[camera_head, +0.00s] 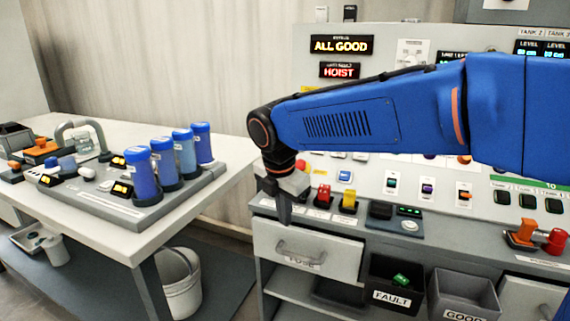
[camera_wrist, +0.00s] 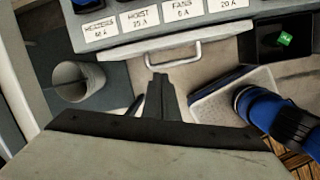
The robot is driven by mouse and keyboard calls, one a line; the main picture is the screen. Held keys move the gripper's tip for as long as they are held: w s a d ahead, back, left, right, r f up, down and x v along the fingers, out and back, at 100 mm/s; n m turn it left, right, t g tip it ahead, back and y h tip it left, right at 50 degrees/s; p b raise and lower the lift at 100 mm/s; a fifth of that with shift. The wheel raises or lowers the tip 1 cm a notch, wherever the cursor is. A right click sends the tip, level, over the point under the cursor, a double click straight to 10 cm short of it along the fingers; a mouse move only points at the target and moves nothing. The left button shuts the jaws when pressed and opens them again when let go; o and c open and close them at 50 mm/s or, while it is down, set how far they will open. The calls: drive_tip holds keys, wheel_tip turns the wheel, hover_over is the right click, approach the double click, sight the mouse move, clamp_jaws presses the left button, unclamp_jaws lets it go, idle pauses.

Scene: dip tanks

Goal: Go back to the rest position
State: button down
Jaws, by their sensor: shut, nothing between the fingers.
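My gripper (camera_head: 284,207) hangs from my blue arm in front of the console, pointing down over the drawer at its left end. In the wrist view my gripper (camera_wrist: 160,84) shows its two dark fingers together, with nothing between them. The drawer (camera_head: 308,241) has a grey front with a bar handle. The handle (camera_wrist: 172,57) lies just beyond my fingertips in the wrist view. Beyond it is a row of labels (camera_wrist: 150,22) reading HEATERS, HOIST and FANS. My arm hides part of the console panel.
A FAULT bin (camera_head: 388,298) holds a green item (camera_head: 401,280); a grey GOOD bin (camera_head: 466,292) stands beside it. At left, a white table (camera_head: 150,252) carries several blue cylinders (camera_head: 141,172). A white bucket (camera_head: 182,294) stands between table and console. The sign (camera_head: 341,45) reads ALL GOOD.

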drive_tip(key=s+d+f+m, duration=0.1)
drive_tip(key=s+d+m, duration=0.4)
drive_tip(key=d, duration=0.4)
drive_tip(key=s+d+f+m+t, duration=0.1)
drive_tip(key=s+d+m, duration=0.3)
drive_tip(key=d+m, duration=0.35)
drive_tip(key=s+d+m, duration=0.4)
drive_tip(key=d+m, duration=0.2)
drive_tip(key=d, duration=0.3)
drive_tip(key=s+d+f+m+t, duration=0.1)
drive_tip(key=s+d+f+m, duration=0.4)
drive_tip(key=s+m, duration=0.3)
drive_tip(key=shift+s+d+f+m+y, duration=0.3)
drive_tip(key=shift+s+d+f+m, duration=0.1)
drive_tip(key=shift+m, duration=0.25)
drive_tip(key=shift+r, duration=0.1)
